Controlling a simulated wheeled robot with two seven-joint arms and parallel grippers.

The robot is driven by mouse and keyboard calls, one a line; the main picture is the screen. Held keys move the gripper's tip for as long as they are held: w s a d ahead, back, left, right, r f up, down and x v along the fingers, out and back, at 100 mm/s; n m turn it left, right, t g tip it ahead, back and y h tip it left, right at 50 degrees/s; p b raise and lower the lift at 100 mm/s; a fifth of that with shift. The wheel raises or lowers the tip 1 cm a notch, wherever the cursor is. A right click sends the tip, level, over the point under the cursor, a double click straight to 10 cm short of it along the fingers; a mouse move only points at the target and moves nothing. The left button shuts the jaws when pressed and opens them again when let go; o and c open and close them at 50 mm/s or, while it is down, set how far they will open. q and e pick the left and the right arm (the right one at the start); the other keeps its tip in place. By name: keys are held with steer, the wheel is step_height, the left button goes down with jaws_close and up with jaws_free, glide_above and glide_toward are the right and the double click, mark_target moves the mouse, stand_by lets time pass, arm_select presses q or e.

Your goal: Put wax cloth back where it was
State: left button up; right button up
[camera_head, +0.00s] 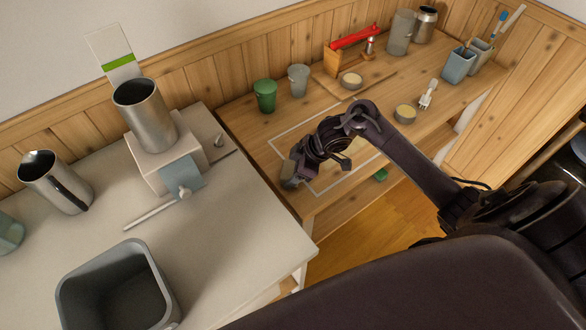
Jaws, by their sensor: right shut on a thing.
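My right arm reaches in from the right over the wooden counter. My right gripper (292,165) is shut on a small grey-beige thing (288,174) near the counter's left front, by the corner of a white outlined rectangle (308,188). The gripper hides part of this thing, and I cannot tell whether it is the wax cloth or whether it touches the wood. A flat pale yellowish patch (357,157) lies within the outline, partly behind my arm. My left gripper is not in view.
A green cup (265,96) and a grey cup (299,80) stand behind the outline. On the white table at left are a metal jar (148,118) on a block and a grey bin (75,290).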

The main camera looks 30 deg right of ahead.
steer(key=o, duration=0.9)
steer(key=shift+d+r, duration=0.15)
steer(key=shift+r, duration=0.35)
steer(key=v, duration=1.1)
steer(key=shift+s+r, duration=0.15)
steer(key=shift+r, duration=0.05)
